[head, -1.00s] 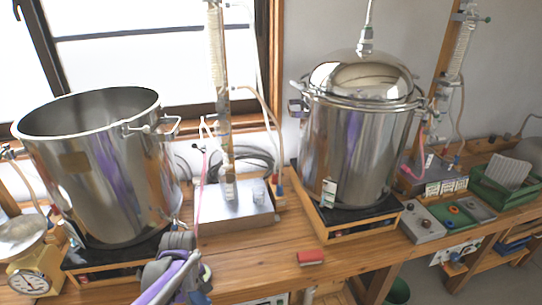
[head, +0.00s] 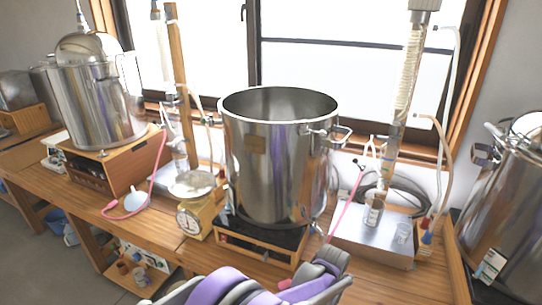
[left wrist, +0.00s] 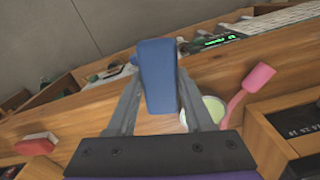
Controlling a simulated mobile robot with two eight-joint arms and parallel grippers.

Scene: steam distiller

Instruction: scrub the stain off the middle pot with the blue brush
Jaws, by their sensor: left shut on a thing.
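The middle pot (head: 270,175) is a large open steel pot standing on a wooden-framed dark base in the centre of the head view. In the left wrist view my left gripper (left wrist: 160,90) is shut on a blue block-like thing (left wrist: 158,75), which looks like the blue brush. Its bristles are not visible. Purple and grey arm parts of mine show at the bottom of the head view, below the pot. My right gripper cannot be made out.
A scale (head: 194,215) stands close left of the pot, and a metal box (head: 375,240) with a glass column stands right. Lidded pots stand at far left (head: 95,105) and right (head: 505,215). A red block (left wrist: 38,143) lies on the wood in the left wrist view.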

